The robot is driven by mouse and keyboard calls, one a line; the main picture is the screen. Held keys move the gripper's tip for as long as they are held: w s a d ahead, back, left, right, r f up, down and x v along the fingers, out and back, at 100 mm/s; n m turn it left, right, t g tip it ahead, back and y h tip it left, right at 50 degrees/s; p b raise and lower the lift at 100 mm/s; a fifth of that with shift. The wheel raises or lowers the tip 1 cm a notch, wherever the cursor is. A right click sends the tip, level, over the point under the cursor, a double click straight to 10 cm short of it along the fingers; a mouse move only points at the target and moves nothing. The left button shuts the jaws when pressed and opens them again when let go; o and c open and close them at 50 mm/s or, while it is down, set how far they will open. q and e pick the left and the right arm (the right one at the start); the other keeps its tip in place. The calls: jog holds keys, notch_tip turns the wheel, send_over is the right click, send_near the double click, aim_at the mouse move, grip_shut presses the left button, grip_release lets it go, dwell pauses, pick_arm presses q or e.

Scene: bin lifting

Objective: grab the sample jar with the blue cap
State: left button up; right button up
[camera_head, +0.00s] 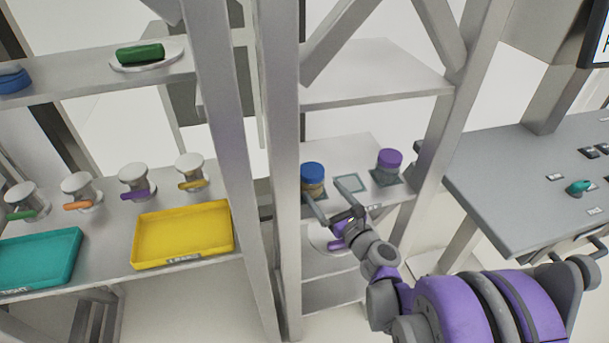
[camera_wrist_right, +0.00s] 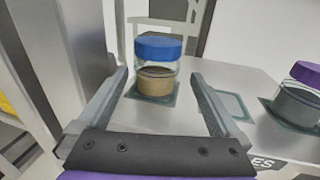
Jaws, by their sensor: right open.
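The sample jar with the blue cap (camera_head: 312,180) stands upright on a shelf, on a square marker. In the right wrist view the jar (camera_wrist_right: 155,68) is clear glass with brown contents, beyond the fingertips and between the two fingers in the picture. My right gripper (camera_head: 333,208) is open and empty, in front of the jar; in the right wrist view its fingers (camera_wrist_right: 160,80) are spread wide. No contact with the jar shows. My left gripper is not in view.
A purple-capped jar (camera_head: 389,167) stands to the right on the same shelf (camera_head: 345,150), with an empty square marker (camera_head: 350,183) between. A grey post (camera_head: 281,130) rises close left of the blue-capped jar. A yellow tray (camera_head: 183,235) and a teal tray (camera_head: 40,258) lie left.

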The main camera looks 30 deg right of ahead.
aim_at(319, 185)
jog(key=w, duration=0.2)
jog(key=shift+w+a+r, duration=0.15)
jog(key=shift+w+r, duration=0.05)
jog(key=shift+w, duration=0.1)
jog(key=shift+w+r, duration=0.1)
jog(key=shift+w, duration=0.2)
jog(key=shift+w+p, duration=0.3)
jog(key=shift+w, duration=0.35)
jog(key=w+p, duration=0.1)
jog(key=w, duration=0.3)
jog(key=shift+w, duration=0.65)
jog(key=shift+s, duration=0.15)
jog(key=c, duration=0.3)
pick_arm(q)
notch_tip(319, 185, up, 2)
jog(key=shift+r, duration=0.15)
pick_arm(e)
jog(key=c, duration=1.2)
jog(key=shift+o, duration=0.2)
